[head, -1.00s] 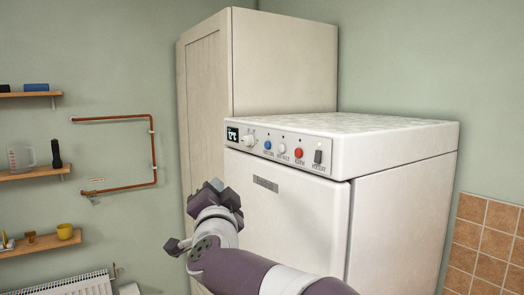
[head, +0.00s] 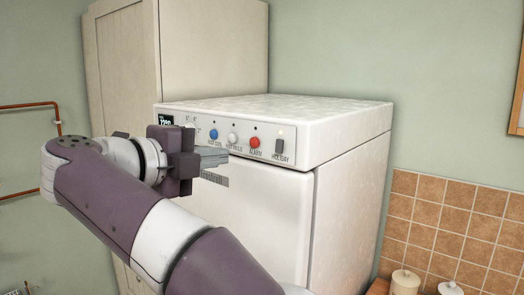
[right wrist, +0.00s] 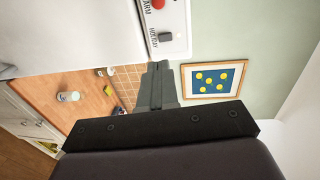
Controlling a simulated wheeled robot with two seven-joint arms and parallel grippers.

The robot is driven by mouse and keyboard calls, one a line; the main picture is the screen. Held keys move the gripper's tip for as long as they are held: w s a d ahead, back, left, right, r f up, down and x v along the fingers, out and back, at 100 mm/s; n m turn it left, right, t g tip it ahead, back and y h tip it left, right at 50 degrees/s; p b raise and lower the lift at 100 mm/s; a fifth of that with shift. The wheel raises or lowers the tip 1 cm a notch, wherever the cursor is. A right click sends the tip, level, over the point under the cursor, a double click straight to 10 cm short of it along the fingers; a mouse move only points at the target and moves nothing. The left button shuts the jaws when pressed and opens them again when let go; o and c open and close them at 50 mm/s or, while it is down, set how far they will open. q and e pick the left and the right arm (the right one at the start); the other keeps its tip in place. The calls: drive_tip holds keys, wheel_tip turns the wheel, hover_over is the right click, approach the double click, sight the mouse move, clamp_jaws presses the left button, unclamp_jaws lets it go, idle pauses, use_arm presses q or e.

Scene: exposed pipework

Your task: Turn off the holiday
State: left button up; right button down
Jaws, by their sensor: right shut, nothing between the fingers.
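The white freezer (head: 270,230) has a control panel along its upper front. The HOLIDAY switch (head: 279,147) is a dark grey rocker at the panel's right end, with a small lit lamp (head: 280,133) above it. My right gripper (head: 218,155) is shut and empty in front of the panel, left of the switch in the head view and apart from it. In the right wrist view the switch (right wrist: 165,37) shows just beyond the closed fingertips (right wrist: 159,66). My left gripper is out of view.
Left of the switch are a red alarm button (head: 254,142), a white button (head: 233,139) and a blue button (head: 213,134). A tall cabinet (head: 125,60) stands behind.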

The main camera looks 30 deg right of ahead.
approach(279, 150)
drive_tip(key=p+x, duration=0.3)
drive_tip(key=x, duration=0.3)
drive_tip(key=shift+w+d, duration=0.15)
drive_tip(key=shift+d+f, duration=0.1)
drive_tip(key=shift+d, duration=0.25)
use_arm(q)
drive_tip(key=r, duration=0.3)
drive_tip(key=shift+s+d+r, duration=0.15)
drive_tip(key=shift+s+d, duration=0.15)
use_arm(e)
drive_tip(key=shift+a, duration=0.1)
drive_tip(key=shift+w+a, duration=0.1)
drive_tip(key=shift+w, duration=0.05)
